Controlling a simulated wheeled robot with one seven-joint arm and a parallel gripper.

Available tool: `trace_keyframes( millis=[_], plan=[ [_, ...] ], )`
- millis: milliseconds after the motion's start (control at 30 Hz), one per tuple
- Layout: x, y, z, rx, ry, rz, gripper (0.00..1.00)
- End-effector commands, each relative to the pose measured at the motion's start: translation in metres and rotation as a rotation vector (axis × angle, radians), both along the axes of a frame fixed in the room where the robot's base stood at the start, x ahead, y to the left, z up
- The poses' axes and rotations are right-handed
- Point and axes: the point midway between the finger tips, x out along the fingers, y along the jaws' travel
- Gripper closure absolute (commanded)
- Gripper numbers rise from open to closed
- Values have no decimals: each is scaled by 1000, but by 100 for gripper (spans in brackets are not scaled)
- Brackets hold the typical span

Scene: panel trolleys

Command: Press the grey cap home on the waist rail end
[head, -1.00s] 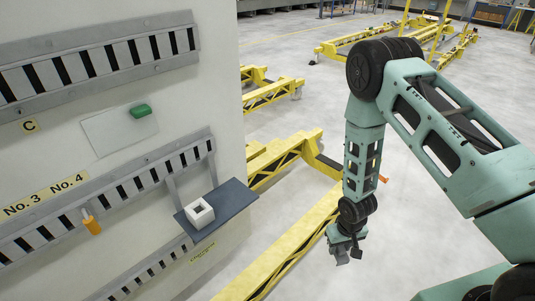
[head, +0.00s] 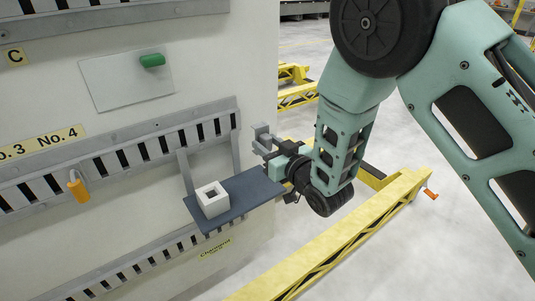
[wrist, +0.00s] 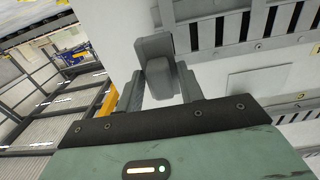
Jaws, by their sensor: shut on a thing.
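The grey cap (head: 262,131) is in my gripper (head: 268,151), just right of the waist rail (head: 150,150) end in the head view. In the wrist view the cap (wrist: 155,47) has a block (wrist: 162,82) between the two fingers of my gripper (wrist: 160,88). The fingers are shut on that block. The end of the rail (wrist: 225,30) shows beyond the cap, close to its right side. In the head view a gap shows between the cap and the rail end. The rail's end face is hidden.
A dark shelf (head: 240,205) with a square white hollow block (head: 213,200) sits below the rail, close to my gripper. An orange handle (head: 78,188) hangs from the rail. A pale plate with a green handle (head: 152,60) is above. A yellow floor beam (head: 340,240) runs at right.

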Motion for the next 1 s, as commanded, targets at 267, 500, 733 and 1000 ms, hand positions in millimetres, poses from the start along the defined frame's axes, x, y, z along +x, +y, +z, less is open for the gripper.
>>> trace_keyframes(
  millis=[267, 500, 733, 1000],
  plan=[
    [-1, 3, 5, 7, -10, 5, 86],
    [-2, 2, 2, 8, -9, 3, 86],
    [12, 11, 2, 8, -9, 3, 86],
    [33, 25, 2, 8, -10, 2, 86]
  ],
)
